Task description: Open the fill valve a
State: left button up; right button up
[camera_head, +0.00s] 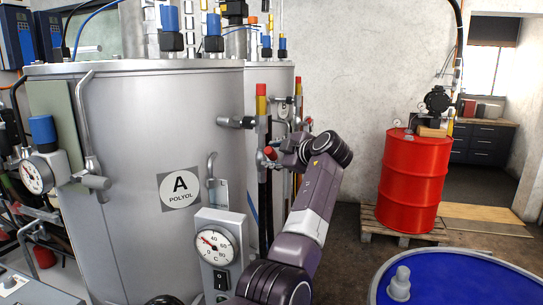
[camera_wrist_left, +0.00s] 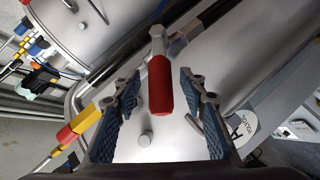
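The steel tank marked "A POLYOL" (camera_head: 150,130) fills the left of the head view. On its right side a small valve with a red handle (camera_head: 270,153) sticks out at my left gripper (camera_head: 288,150). In the left wrist view the red handle (camera_wrist_left: 160,86) lies between the two blue-padded fingers of the left gripper (camera_wrist_left: 159,92). The fingers stand apart, with a visible gap on both sides of the handle. Above it in the head view is an upright red and yellow handle (camera_head: 261,100); it also shows in the left wrist view (camera_wrist_left: 76,128). My right gripper is not in view.
A second tank (camera_head: 282,78) stands close behind. A red drum (camera_head: 414,180) on a pallet and a blue drum (camera_head: 455,278) stand to the right.

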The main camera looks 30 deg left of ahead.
pick_arm(q)
jog(key=v, duration=1.1)
